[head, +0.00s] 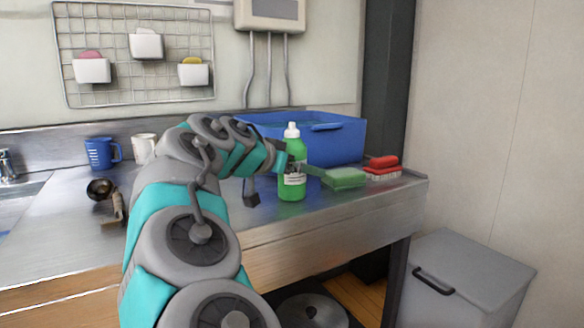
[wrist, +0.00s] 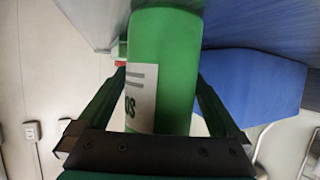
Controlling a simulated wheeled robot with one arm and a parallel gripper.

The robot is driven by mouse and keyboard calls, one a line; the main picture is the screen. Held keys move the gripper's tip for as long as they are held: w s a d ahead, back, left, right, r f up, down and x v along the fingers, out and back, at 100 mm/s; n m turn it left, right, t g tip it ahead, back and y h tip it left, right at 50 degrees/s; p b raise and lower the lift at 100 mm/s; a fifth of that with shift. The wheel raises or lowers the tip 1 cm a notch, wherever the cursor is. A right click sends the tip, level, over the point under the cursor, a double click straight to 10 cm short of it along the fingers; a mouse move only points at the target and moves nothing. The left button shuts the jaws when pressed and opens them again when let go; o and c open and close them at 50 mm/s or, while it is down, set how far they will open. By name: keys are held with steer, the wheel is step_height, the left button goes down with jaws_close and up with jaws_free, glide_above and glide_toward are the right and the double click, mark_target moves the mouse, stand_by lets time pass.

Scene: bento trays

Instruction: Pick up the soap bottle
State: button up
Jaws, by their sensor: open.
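The soap bottle (head: 294,153) is green with a white cap and a white label. It stands upright near the front edge of the metal counter, in front of the blue tub. In the head view my gripper (head: 290,169) is at the bottle's side at about mid-height, and its fingers are partly hidden. In the wrist view the bottle (wrist: 164,45) fills the middle, between the two fingers of my open gripper (wrist: 162,82). Gaps seem to show beside the bottle near the fingers; contact is not clear.
The blue tub (head: 345,139) stands close behind the bottle. A green sponge (head: 344,178) and a red brush (head: 383,163) lie to its right. A grey bin (head: 470,275) stands below right.

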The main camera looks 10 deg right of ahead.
steer(key=c, duration=1.5)
jaws_close()
steer(key=shift+r, duration=0.15)
